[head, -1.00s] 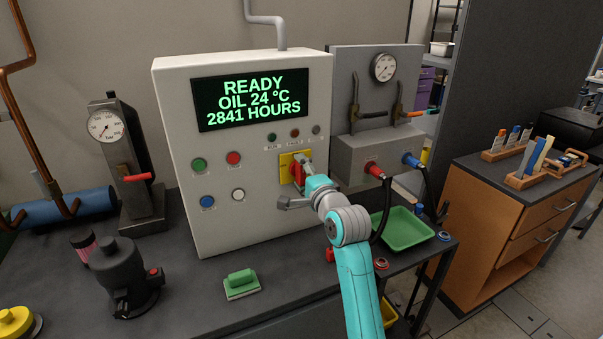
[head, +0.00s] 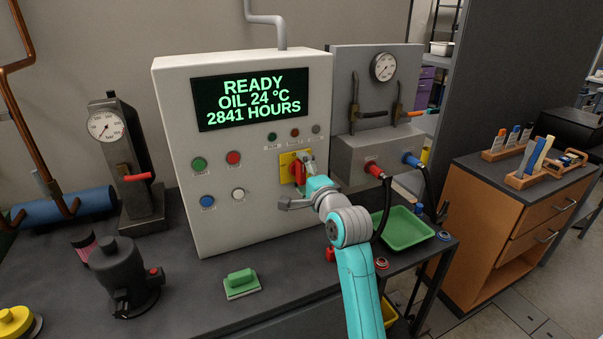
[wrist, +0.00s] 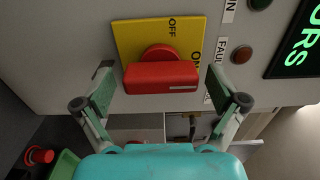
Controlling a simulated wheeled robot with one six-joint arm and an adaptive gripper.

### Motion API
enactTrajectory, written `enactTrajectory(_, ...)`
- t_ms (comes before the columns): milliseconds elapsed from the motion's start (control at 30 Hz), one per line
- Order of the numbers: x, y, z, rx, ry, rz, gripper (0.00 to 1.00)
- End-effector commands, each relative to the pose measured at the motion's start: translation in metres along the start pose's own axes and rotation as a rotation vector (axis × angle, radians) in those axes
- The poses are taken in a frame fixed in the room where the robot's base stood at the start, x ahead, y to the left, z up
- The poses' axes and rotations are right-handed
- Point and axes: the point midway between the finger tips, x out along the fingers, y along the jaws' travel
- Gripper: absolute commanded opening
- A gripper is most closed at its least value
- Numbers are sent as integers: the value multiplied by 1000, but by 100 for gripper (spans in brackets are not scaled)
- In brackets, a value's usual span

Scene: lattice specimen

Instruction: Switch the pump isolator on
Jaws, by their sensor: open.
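The pump isolator is a red handle (head: 299,174) on a yellow plate (head: 285,167) on the front of the white cabinet. In the wrist view the handle (wrist: 162,78) lies across the yellow plate (wrist: 136,38). OFF and ON are printed on the plate, with ON partly covered by the handle. The handle's white-marked end is on the ON side, and in the head view it stands about upright. My gripper (head: 299,186) is open in front of it. In the wrist view its fingers (wrist: 161,92) are beyond the handle's two ends, with gaps visible.
The cabinet (head: 175,130) has a lit display (head: 252,97) reading READY, and several buttons and lamps around the isolator. A grey manifold box (head: 350,155) with hoses stands to the right.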

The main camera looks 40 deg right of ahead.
Motion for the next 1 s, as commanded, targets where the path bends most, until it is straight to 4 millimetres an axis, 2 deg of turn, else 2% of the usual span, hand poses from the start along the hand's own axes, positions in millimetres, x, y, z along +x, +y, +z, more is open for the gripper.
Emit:
enactTrajectory(167, -26, 1, -1, 0, 2, 0, 96)
enactTrajectory(400, -74, 1, 0, 1, 1, 1, 96)
enactTrajectory(600, -103, 1, 0, 1, 1, 1, 96)
enactTrajectory(767, -114, 1, 0, 1, 0, 2, 96)
enactTrajectory(1000, -116, 0, 0, 1, 0, 1, 96)
